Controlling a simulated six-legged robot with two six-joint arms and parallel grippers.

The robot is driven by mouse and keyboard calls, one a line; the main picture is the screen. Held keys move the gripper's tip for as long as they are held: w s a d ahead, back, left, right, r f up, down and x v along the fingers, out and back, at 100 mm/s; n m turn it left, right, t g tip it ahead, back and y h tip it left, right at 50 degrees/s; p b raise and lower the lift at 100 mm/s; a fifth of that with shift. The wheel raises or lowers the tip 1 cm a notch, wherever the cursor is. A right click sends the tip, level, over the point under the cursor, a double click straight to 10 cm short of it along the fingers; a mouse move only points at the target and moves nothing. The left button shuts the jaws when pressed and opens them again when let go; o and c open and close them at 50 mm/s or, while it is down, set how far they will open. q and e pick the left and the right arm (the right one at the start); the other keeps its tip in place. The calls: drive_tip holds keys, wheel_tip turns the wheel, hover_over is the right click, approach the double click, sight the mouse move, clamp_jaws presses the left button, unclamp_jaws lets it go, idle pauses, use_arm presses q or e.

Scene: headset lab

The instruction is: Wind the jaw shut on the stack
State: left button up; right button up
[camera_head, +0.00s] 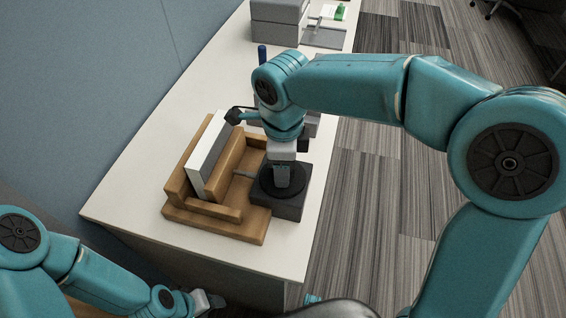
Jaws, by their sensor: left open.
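A wooden press (215,225) stands on the white table. A white stack (206,152) stands upright in it, between its left wooden wall and a movable wooden jaw (228,163). A grey rod (244,174) runs from the jaw toward a dark block with a round black dial (267,182) on top. My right gripper (283,186) points down over the dial; its fingers are mostly hidden, so I cannot tell whether they grip anything. My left gripper (210,301) is open and empty, low in front of the table's near edge.
The white table (130,190) is bare to the left of the press. Grey boxes (279,22) and a small stand with a green item (339,12) are at the far end. A blue-handled thing (262,55) stands behind my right arm. The table's right edge is close to the dial.

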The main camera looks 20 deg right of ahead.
drive_tip(key=shift+o, duration=1.4)
wheel_tip(320, 180, up, 16)
drive_tip(key=p, duration=0.3)
drive_tip(key=shift+r, duration=0.25)
